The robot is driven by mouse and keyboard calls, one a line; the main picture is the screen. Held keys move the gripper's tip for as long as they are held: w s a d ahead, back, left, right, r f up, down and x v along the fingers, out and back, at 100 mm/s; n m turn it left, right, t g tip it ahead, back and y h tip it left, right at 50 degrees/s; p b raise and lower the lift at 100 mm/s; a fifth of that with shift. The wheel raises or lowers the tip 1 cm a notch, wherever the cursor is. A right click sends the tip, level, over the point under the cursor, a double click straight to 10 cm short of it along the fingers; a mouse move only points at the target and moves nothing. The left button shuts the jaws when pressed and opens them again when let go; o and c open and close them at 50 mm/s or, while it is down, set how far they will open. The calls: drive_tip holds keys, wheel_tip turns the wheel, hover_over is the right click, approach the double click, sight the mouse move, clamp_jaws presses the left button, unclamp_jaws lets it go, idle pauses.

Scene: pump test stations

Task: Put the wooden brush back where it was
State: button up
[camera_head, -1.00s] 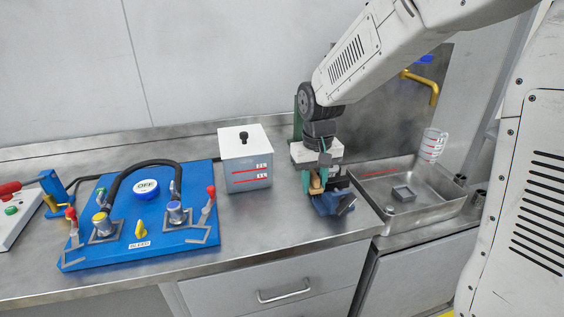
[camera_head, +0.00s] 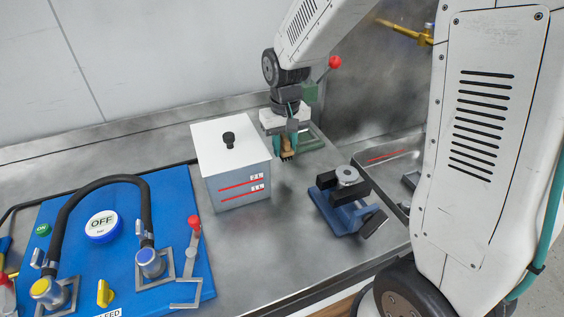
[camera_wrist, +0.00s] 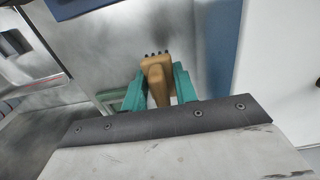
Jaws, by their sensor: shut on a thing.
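The wooden brush (camera_head: 288,146) is tan with dark bristles at its lower end. My gripper (camera_head: 287,143), with green fingers, is shut on it and points down between the white-lidded box and the green stand. In the wrist view the brush (camera_wrist: 156,76) sits between the two green fingers (camera_wrist: 158,84), its dark bristle tips pointing away from the wrist. The brush looks close above the steel counter; I cannot tell whether it touches.
A grey box with a white lid (camera_head: 228,137) stands left of the gripper. A blue vise-like fixture (camera_head: 340,210) stands to the right front. A green stand (camera_head: 314,137) is just behind. A steel sink (camera_head: 385,158) lies right, a blue pump panel (camera_head: 180,200) left.

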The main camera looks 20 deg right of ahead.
sight(285, 138)
drive_tip(key=shift+f, duration=3.05)
drive_tip(key=shift+f, duration=0.1)
drive_tip(key=o, duration=0.9)
drive_tip(key=shift+o, duration=0.2)
wheel_tip(285, 138, up, 12)
drive_tip(key=shift+s+r, duration=0.1)
drive_tip(key=shift+r, duration=0.05)
drive_tip(key=s+d+r, duration=0.1)
drive_tip(key=s+r, duration=0.2)
drive_tip(key=s, duration=0.5)
drive_tip(key=s+d+r, duration=0.1)
drive_tip(key=s+r, duration=0.1)
drive_tip(key=s, duration=0.7)
drive_tip(key=s+d+r+t, duration=0.1)
drive_tip(key=s+r, duration=0.2)
drive_tip(key=s, duration=0.6)
drive_tip(key=shift+r, duration=0.35)
